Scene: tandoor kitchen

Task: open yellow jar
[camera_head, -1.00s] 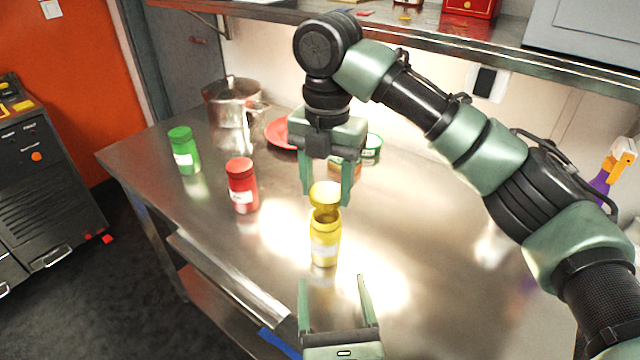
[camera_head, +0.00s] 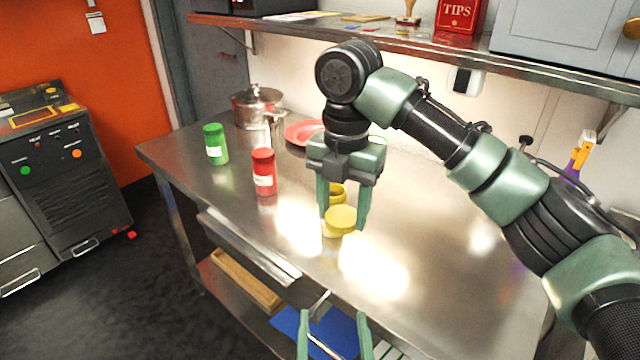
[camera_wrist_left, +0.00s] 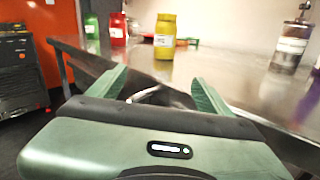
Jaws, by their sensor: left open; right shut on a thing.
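The yellow jar (camera_head: 337,191) stands upright on the steel table, its open mouth showing; most of its body is hidden behind the lid in the head view. It shows whole in the left wrist view (camera_wrist_left: 165,38), with a white label. My right gripper (camera_head: 343,222) points down and is shut on the yellow lid (camera_head: 341,217). The lid is apart from the jar's mouth, in front of it as the head sees it. My left gripper (camera_head: 333,318) is open and empty, low in front of the table; its fingers also show in the left wrist view (camera_wrist_left: 158,77).
A red jar (camera_head: 264,172) and a green jar (camera_head: 215,145) stand to the left on the table. A metal pot (camera_head: 256,108) and a red plate (camera_head: 302,132) are at the back. A shelf (camera_head: 420,42) runs above. The table's right part is mostly clear.

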